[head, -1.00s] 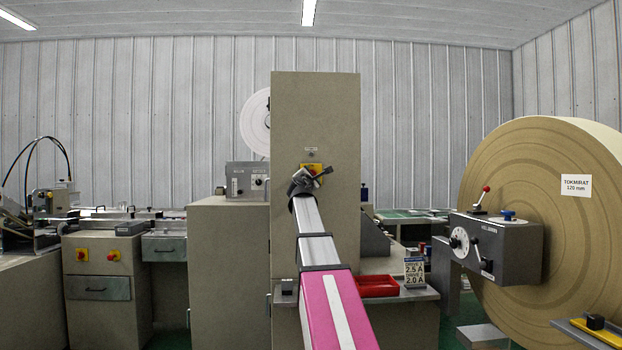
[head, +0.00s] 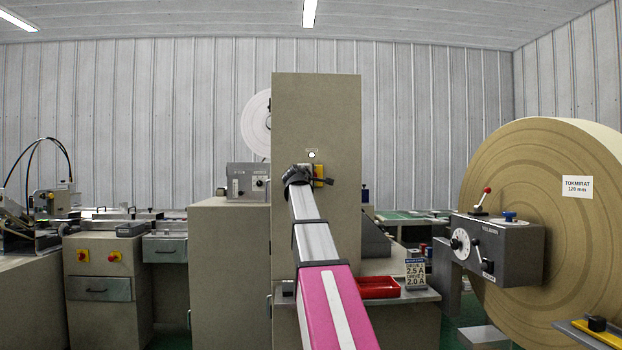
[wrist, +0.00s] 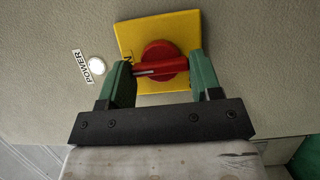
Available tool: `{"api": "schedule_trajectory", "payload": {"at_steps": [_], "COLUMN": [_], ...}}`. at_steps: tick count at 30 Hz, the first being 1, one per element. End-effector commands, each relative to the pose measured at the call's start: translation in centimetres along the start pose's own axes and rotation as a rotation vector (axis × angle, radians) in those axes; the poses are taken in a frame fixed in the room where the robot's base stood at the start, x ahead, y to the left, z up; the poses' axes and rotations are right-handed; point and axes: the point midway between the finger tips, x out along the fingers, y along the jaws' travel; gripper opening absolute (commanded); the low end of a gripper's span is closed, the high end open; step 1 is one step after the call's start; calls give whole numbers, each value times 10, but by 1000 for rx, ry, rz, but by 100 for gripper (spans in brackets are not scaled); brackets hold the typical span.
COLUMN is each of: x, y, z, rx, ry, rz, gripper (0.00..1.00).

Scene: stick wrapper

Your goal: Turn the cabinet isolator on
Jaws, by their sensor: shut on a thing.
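The isolator is a red rotary handle (wrist: 162,68) on a yellow plate (wrist: 183,28), on the face of the tall beige cabinet (head: 316,110). The yellow plate also shows in the head view (head: 320,171), mostly behind my gripper (head: 304,178). In the wrist view my gripper (wrist: 164,78) has its two green fingers shut on the red handle, one at each end. The handle's bar lies across from finger to finger, beside a partly hidden letter N. A white lamp (wrist: 97,65) beside the POWER label (wrist: 82,66) glows; the lamp also shows in the head view (head: 312,155).
A large paper roll (head: 550,220) and a grey control box (head: 497,248) are at the right. Lower machines with drawers are at the left.

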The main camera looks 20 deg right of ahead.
Motion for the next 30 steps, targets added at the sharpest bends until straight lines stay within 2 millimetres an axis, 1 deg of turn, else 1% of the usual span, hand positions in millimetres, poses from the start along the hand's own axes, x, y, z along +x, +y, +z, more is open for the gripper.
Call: {"api": "schedule_trajectory", "payload": {"at_steps": [15,16,18,26,30], "x": [0,0,0,0,-5], "y": [-1,-1,-1,0,0], "z": [1,1,1,0,0], "rx": [17,17,17,17,17], "ry": [-2,-2,-2,-1,0], "rz": [-9,-9,-8,-8,-7], "gripper": [35,65,84,84,84]}}
